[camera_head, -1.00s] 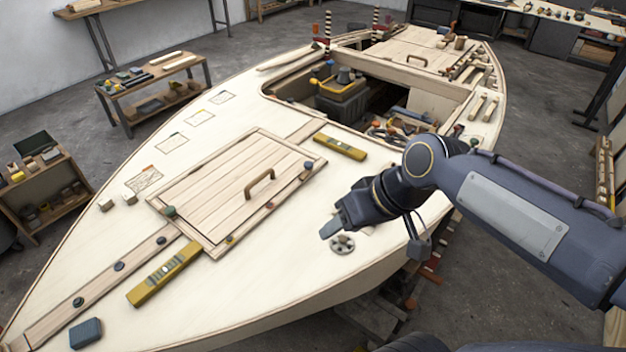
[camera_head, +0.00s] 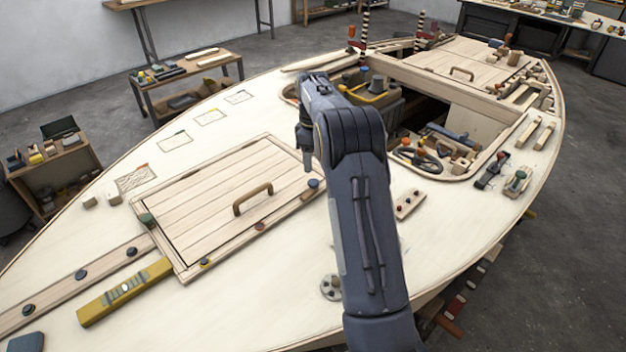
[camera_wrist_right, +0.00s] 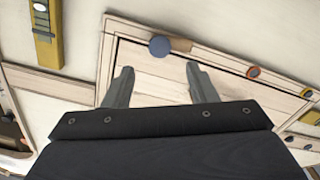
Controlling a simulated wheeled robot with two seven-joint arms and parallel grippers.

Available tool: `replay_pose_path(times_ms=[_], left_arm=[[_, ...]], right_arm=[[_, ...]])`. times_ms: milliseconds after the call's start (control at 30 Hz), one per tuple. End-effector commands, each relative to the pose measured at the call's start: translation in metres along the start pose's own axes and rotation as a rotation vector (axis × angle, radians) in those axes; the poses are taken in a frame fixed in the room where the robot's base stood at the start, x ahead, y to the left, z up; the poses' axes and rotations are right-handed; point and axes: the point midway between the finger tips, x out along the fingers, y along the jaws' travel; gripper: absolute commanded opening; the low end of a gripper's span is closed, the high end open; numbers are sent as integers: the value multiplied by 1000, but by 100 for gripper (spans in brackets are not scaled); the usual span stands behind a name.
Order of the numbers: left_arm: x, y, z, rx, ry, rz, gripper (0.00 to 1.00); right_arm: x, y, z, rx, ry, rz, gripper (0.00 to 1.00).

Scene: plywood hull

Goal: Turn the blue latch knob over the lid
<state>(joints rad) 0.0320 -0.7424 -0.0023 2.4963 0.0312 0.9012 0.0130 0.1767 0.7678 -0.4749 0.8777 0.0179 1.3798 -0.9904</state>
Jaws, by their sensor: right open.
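The blue latch knob (camera_head: 313,184) sits on the frame at the right corner of the wooden hatch lid (camera_head: 215,190). In the right wrist view the blue knob (camera_wrist_right: 160,46) shows near the top middle, with a short wooden latch piece at its right. My right gripper (camera_head: 308,168) points down just beside the knob. In its wrist view the gripper (camera_wrist_right: 160,68) is open and empty, its two fingers apart, with the knob beyond and between the tips, not touched. My left gripper is not in view.
A green knob (camera_head: 147,219), an orange one (camera_head: 259,226) and a yellow one (camera_head: 205,262) sit around the lid frame. A brown handle (camera_head: 252,199) rises from the lid. A yellow level (camera_head: 125,292) lies at front left. The cockpit opening (camera_head: 430,110) lies beyond my arm.

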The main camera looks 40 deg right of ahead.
Motion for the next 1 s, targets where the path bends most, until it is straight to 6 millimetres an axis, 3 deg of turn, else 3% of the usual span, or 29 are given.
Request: replay_pose_path(times_ms=[400, 600, 833, 1000], left_arm=[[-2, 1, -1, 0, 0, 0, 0], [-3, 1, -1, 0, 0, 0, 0], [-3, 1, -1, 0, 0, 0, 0], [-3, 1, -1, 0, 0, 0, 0]], right_arm=[[61, 0, 1, 1, -3, -2, 52], [73, 0, 1, 2, 0, -1, 52], [74, 0, 1, 3, 0, 0, 52], [73, 0, 1, 3, 0, 0, 30]])
